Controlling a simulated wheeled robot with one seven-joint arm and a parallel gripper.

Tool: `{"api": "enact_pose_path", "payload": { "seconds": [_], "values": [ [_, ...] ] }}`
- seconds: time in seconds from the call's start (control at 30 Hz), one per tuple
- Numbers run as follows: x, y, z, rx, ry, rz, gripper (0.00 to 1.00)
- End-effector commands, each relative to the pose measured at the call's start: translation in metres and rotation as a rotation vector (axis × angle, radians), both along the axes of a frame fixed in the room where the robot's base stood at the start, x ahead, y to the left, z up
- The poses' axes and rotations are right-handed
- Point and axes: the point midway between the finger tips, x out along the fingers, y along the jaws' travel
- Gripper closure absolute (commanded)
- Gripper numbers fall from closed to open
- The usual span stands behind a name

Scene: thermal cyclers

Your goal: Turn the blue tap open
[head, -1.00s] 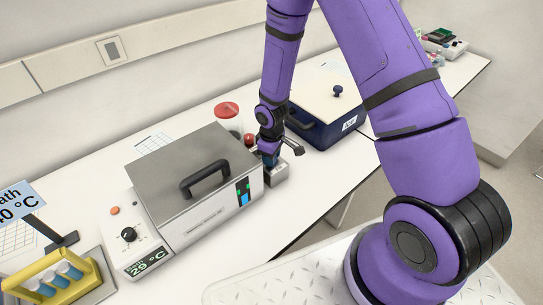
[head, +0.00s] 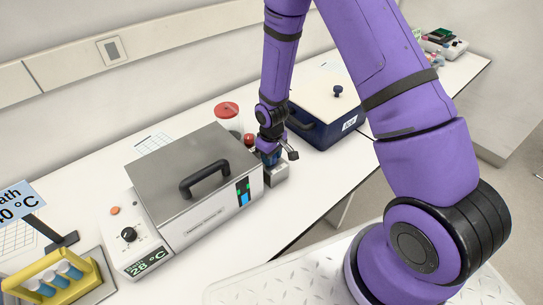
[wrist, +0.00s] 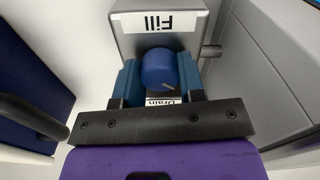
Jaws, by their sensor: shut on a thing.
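The blue tap (wrist: 159,68) is a round blue knob with a pale pointer line, on a grey block (wrist: 124,42) beside the steel water bath. Labels read "Fill" (wrist: 159,22) and, partly hidden, "Drain" (wrist: 161,101). My gripper (wrist: 159,80) is shut on the knob, with one blue fingertip on each side of it. In the head view, my gripper (head: 270,157) reaches down onto the grey block (head: 276,174), and the arm hides most of the knob.
The steel bath (head: 190,180) stands close on the left, its display (head: 149,263) reading 28 °C. A dark blue box (head: 325,125) is behind right. A red-lidded jar (head: 227,115) and a red knob (head: 249,140) are close behind. A yellow tube rack (head: 55,282) is front left.

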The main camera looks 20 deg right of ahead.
Motion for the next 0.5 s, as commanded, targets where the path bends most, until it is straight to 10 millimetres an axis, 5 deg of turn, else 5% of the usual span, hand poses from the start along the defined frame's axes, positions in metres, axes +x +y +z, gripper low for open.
{"api": "enact_pose_path", "payload": {
  "seconds": [0.03, 0.07, 0.17, 0.5],
  "values": [
    [0.0007, 0.0002, 0.0003, 0.001, -0.002, 0.0, 0.87],
    [0.0007, 0.0002, 0.0003, 0.001, -0.002, 0.0, 0.59],
    [0.0007, 0.0002, 0.0002, 0.0, -0.001, 0.001, 0.38],
    [0.0005, 0.0001, 0.0032, 0.001, -0.002, 0.001, 0.38]
  ]
}}
